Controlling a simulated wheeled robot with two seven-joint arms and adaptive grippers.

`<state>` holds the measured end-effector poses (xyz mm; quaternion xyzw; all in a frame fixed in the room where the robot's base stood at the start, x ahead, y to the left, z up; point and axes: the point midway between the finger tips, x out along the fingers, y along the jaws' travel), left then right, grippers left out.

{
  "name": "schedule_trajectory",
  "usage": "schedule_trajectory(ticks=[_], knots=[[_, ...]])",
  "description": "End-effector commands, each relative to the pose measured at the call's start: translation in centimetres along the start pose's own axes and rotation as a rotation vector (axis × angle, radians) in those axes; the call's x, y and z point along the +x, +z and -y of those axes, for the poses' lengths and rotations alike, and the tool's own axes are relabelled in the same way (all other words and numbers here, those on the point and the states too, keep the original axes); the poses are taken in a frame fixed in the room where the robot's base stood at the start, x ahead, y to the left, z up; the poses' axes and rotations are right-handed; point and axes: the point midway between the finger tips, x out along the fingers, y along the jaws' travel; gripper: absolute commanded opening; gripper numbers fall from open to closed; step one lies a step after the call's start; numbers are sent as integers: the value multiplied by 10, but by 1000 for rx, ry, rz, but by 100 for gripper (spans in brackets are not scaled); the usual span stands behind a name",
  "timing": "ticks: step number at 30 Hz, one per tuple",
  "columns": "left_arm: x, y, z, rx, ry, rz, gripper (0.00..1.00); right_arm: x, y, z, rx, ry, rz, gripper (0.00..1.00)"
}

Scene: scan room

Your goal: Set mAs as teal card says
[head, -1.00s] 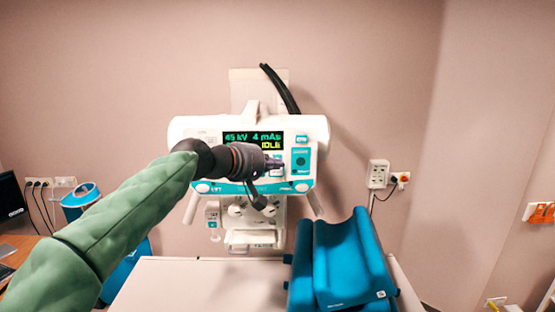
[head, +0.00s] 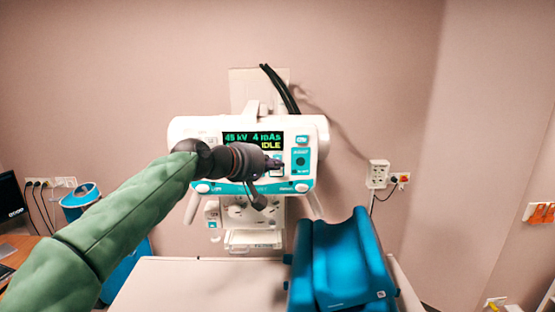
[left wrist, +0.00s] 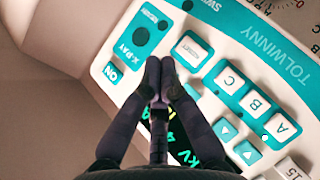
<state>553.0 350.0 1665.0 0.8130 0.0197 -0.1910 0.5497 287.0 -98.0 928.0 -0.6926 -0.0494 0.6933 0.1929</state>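The white control panel (head: 225,128) with teal trim hangs on the back wall. Its display (head: 240,137) reads 45 kV, 4 mAs and IDLE, partly covered by my arm. My left gripper (head: 275,163) is in front of the panel, right of and below the display. In the left wrist view its two fingers (left wrist: 160,78) are together, with nothing seen between them. The tips are close to the panel near a white key (left wrist: 192,48); contact cannot be told. Keys C (left wrist: 229,79), B (left wrist: 256,103) and A (left wrist: 276,127) and arrow keys (left wrist: 224,129) show. I cannot make out a teal card.
A blue padded cradle (head: 345,260) stands on the pale table (head: 200,285) below the panel. A blue bin (head: 80,200) is at left. Wall sockets (head: 378,174) are at right. An ON key (left wrist: 113,73) is left of the fingertips in the wrist view.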

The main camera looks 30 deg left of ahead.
Motion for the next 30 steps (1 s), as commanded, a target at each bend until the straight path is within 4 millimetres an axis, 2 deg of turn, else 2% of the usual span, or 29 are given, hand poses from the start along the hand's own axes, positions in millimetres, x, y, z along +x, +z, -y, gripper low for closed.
schedule_trajectory(ticks=[30], knots=[[7, -7, 0, 0, 0, 0, 0, 0, 0, 0, 0, 0, 0, 40]])
